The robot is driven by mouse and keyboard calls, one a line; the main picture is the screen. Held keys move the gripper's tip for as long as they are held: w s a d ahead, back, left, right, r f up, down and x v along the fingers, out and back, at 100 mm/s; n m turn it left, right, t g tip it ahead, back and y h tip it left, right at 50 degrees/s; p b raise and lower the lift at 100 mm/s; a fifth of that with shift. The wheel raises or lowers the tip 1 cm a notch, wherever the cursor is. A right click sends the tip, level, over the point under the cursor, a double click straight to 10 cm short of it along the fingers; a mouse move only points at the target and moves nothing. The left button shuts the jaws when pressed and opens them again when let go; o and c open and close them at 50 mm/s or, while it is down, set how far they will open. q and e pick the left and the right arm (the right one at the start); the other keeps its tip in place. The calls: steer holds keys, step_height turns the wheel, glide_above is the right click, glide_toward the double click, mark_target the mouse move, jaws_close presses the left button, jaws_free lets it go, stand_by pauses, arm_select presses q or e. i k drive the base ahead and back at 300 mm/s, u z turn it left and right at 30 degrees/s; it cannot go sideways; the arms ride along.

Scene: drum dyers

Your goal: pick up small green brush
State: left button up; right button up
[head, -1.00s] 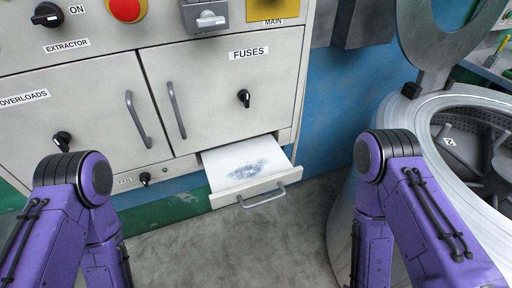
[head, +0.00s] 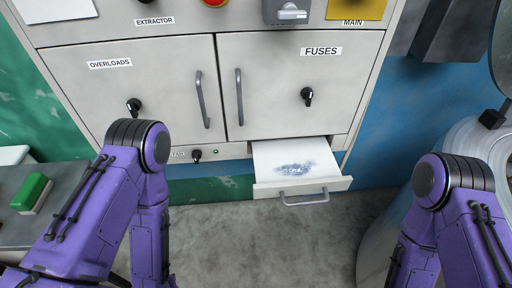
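A small green brush (head: 32,192), a green block with a pale lower edge, lies on a grey table (head: 60,175) at the left edge of the head view. My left arm's purple elbow stands just right of it, and the arm covers part of the table. Both forearms point down, and both grippers are out of sight. Nothing shows the brush being touched.
A grey cabinet (head: 285,75) with handles and knobs stands ahead. Its low drawer (head: 318,187) is pulled open, with a bluish smudge inside. A large metal drum (head: 385,215) is at the right. Concrete floor (head: 265,245) is clear between.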

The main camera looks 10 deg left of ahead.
mark_target(30, 197)
steer(key=u, duration=3.6)
